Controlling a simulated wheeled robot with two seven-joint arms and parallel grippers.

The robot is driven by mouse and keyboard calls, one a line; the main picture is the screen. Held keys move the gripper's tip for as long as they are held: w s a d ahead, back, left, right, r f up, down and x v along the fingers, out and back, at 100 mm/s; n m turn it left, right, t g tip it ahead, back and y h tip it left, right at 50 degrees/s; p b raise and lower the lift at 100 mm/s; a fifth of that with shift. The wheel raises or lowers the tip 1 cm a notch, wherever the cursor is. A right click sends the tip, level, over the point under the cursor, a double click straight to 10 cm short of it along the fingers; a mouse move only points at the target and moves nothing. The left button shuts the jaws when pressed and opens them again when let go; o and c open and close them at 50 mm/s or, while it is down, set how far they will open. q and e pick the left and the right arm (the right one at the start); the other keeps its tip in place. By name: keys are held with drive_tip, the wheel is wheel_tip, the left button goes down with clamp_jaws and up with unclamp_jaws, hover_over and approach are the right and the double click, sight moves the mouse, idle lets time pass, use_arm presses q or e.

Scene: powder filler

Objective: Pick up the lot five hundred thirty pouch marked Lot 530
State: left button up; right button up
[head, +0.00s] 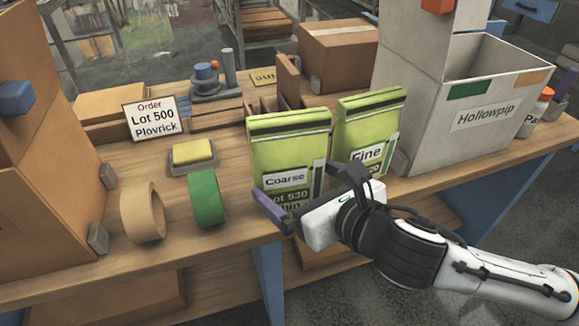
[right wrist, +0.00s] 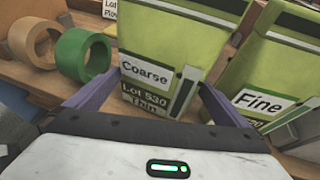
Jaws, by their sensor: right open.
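The Lot 530 pouch (head: 288,150) is a green, upright bag with a dark band near its top and labels reading Coarse and Lot 530. It stands on the wooden bench, and it also shows in the right wrist view (right wrist: 180,50). My right gripper (head: 308,192) is open at the pouch's lower front. In the right wrist view its two purple fingers (right wrist: 155,98) appear on either side of the pouch's lower part; I cannot tell whether they touch it. A similar green pouch labelled Fine (head: 366,125) stands close on the right, its lot label partly hidden. My left gripper is not in view.
A tan tape roll (head: 142,212) and a green tape roll (head: 207,198) stand left of the pouches. A yellow block (head: 193,152) and an order sign reading Lot 500 Plovrick (head: 152,119) are behind. A grey Hollowpip bin (head: 440,135) stands at right.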

sight(289, 176)
drive_tip(key=x, duration=0.3)
drive_tip(key=shift+a, duration=0.15)
drive_tip(key=c, duration=0.9)
